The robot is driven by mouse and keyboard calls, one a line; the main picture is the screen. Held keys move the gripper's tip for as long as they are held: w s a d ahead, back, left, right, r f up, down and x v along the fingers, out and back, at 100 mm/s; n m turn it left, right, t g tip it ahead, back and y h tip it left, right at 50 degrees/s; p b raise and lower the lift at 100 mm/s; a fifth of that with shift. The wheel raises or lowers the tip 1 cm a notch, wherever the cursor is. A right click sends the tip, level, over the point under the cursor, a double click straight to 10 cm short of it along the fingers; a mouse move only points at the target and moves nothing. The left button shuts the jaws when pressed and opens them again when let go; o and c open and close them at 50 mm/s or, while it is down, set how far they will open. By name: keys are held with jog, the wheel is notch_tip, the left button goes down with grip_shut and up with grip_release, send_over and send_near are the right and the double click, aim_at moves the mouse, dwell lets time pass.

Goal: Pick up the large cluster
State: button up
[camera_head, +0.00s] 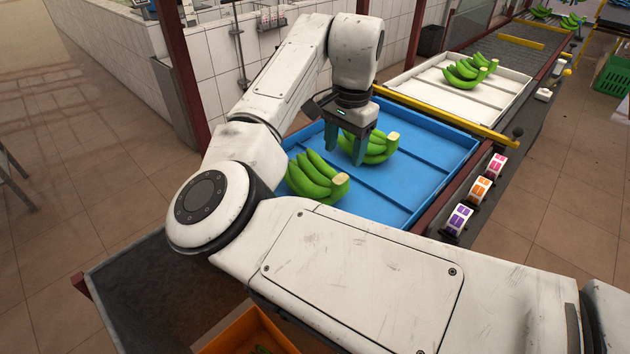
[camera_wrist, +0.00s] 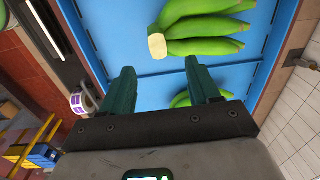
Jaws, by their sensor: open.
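Two green banana clusters lie in the blue tray (camera_head: 421,190). The nearer cluster (camera_head: 317,177) has its pale cut crown to the right. It also shows at the top of the wrist view (camera_wrist: 205,28), ahead of the fingertips. The farther cluster (camera_head: 380,150) is partly hidden behind my gripper (camera_head: 346,147). In the wrist view only a bit of it (camera_wrist: 183,99) shows below the right fingertip. My gripper, also in the wrist view (camera_wrist: 160,66), is open and empty, fingers pointing down. I cannot tell which cluster is larger, or whether a finger touches the farther one.
A white tray (camera_head: 509,103) with more bananas (camera_head: 466,71) stands beyond the yellow bar (camera_head: 450,122). Label rolls (camera_head: 481,189) line the right edge. A tiled wall (camera_head: 222,80) and a dark red post (camera_head: 181,75) stand at left. An orange crate (camera_head: 270,328) is below.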

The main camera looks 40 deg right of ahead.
aim_at(342, 178)
notch_tip(342, 178, down, 3)
jog(key=shift+w+r, duration=0.1)
jog(key=shift+r, duration=0.1)
jog(key=shift+f+p, duration=0.5)
jog(key=shift+f, duration=2.15)
jog(key=shift+c, duration=0.4)
grip_shut()
jog(key=shift+r, duration=0.15)
